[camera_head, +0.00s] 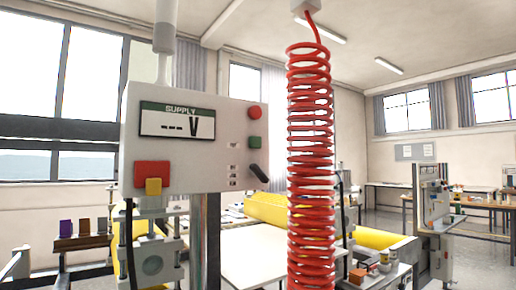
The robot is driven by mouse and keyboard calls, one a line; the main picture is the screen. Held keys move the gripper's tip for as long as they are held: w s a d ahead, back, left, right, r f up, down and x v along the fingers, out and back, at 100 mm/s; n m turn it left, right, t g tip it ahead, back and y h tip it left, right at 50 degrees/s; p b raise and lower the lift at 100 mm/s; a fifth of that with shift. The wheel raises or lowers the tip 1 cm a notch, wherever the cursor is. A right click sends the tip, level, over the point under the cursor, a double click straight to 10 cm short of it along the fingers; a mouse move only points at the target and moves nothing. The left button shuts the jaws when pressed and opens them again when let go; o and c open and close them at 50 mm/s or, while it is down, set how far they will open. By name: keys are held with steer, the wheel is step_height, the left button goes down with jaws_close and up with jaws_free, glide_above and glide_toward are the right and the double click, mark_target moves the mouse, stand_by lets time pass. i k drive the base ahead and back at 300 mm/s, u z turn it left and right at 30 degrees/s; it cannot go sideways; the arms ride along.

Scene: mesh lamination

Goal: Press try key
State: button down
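A light grey control box (205,175) stands left of the middle. Its display (177,121) reads "SUPPLY" over dashes and "V". On its right side are a red button (254,112), a green button (254,142) and a tilted black lever (259,173). Small marked keys or labels (232,168) sit left of these; they are too small to read, so I cannot tell which is the try key. A red block (152,172) and a yellow block (153,187) show at the box's lower left. My gripper is not in view.
A red coiled hose (310,150) hangs from the ceiling just right of the box. A machine column (431,210) and benches (385,186) stand at the right.

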mark_target(255, 142)
steer(key=z, duration=0.55)
steer(key=k, duration=1.65)
steer(key=u, duration=1.05)
steer(key=i, duration=1)
steer(key=z, duration=0.05)
